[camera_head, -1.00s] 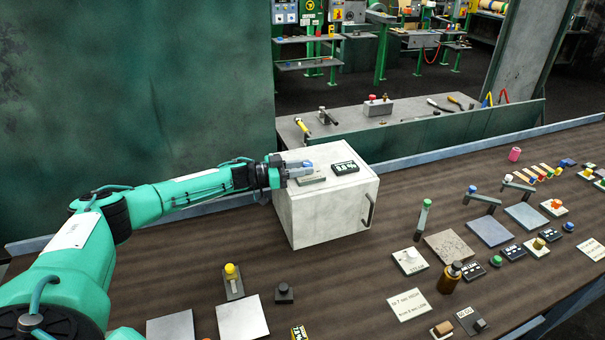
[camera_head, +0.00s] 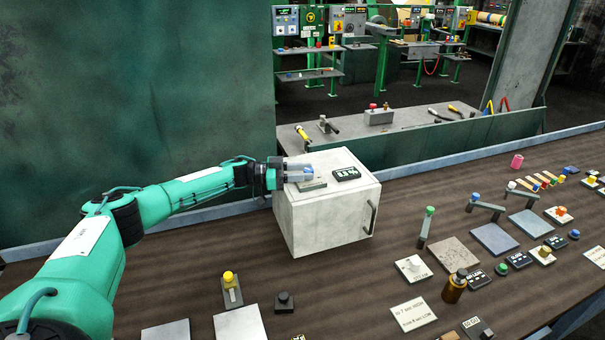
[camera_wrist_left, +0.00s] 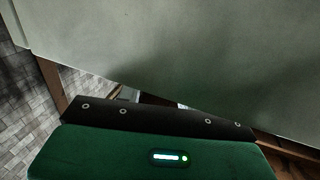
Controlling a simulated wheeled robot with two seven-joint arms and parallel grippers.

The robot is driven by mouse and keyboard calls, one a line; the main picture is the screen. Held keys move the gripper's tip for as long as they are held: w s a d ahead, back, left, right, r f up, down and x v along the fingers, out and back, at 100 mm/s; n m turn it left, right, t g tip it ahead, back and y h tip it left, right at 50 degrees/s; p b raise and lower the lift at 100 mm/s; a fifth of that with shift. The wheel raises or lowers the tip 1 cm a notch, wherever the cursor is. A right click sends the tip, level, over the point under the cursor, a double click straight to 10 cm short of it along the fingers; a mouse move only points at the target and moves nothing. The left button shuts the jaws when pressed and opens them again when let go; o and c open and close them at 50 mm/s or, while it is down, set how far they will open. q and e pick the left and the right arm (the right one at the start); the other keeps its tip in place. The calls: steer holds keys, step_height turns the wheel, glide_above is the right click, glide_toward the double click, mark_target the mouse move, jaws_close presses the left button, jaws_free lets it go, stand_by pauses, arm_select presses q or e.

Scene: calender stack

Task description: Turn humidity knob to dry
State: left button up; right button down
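A pale grey box (camera_head: 330,222) with a dark front handle stands on the brown bench. On its top lie a small flat plate (camera_head: 312,186) and a black display (camera_head: 346,174) with white characters. My left gripper (camera_head: 304,174) points right, low over the plate at the left of the box top. A humidity knob cannot be made out; the fingers cover that spot. Whether they are apart or closed on something is too small to tell. My right gripper is out of view.
A yellow-topped lever (camera_head: 230,285) and a small black knob (camera_head: 284,302) stand in front of the box. Several levers, plates and a brown bottle (camera_head: 454,287) fill the right side. A green wall (camera_head: 130,100) rises behind my arm.

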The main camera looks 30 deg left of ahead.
arm_select(q)
steer(key=shift+o, duration=0.9)
steer(key=shift+s+a+f, duration=0.15)
steer(key=b+v, duration=0.4)
steer(key=v, duration=0.9)
steer(key=shift+a+b, duration=0.2)
steer(key=shift+b, duration=0.2)
